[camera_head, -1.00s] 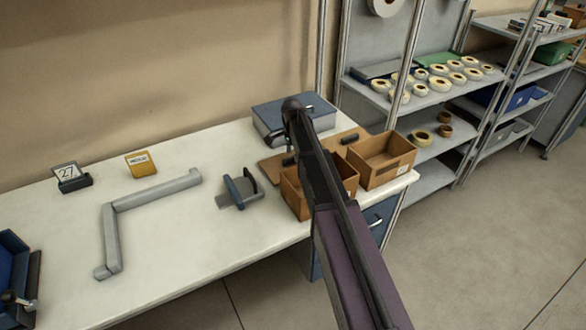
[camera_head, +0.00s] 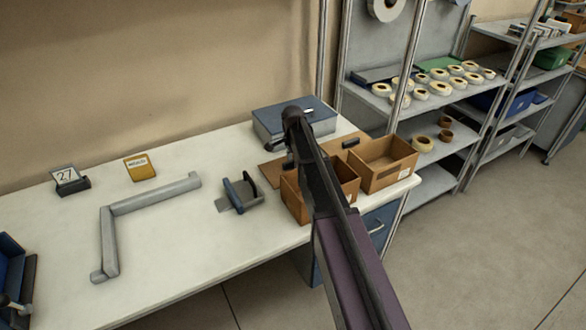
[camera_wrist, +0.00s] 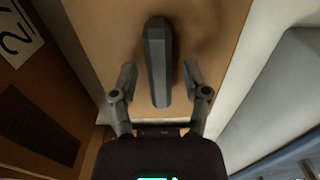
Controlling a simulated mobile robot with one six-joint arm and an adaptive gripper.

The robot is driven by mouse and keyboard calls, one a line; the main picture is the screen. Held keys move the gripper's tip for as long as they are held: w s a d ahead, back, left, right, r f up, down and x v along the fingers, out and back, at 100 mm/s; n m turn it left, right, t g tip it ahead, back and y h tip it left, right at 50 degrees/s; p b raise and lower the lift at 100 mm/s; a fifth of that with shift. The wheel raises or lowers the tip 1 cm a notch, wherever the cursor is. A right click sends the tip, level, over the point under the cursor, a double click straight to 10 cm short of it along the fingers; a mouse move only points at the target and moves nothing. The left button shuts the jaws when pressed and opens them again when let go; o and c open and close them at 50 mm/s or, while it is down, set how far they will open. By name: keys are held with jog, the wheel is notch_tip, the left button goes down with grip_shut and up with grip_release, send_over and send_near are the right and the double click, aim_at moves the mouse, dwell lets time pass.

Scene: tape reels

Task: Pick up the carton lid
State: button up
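In the wrist view the carton lid (camera_wrist: 215,25) is a flat brown panel with a dark grey bar handle (camera_wrist: 157,60). My gripper (camera_wrist: 160,75) is open, one finger on each side of the handle, with gaps to both. In the head view flat brown board shows left of my arm (camera_head: 270,173) and right of it (camera_head: 342,137), behind the open cartons. My arm hides the middle, so I cannot tell whether this is one lid or two.
Two open brown cartons, left (camera_head: 292,198) and right (camera_head: 385,163), stand at the table's right end. A blue-grey box (camera_head: 292,122) stands behind. A grey holder (camera_head: 238,194) and an L-shaped grey bar (camera_head: 150,200) lie left. Shelves with tape reels (camera_head: 440,88) stand right.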

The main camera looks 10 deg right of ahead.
grip_shut()
jog(key=shift+r, duration=0.15)
notch_tip(320, 180, up, 10)
jog(key=p, duration=1)
dwell(0.8)
notch_tip(320, 180, up, 8)
jog(key=p, duration=0.8)
send_over(293, 160)
jog(key=shift+f, duration=0.2)
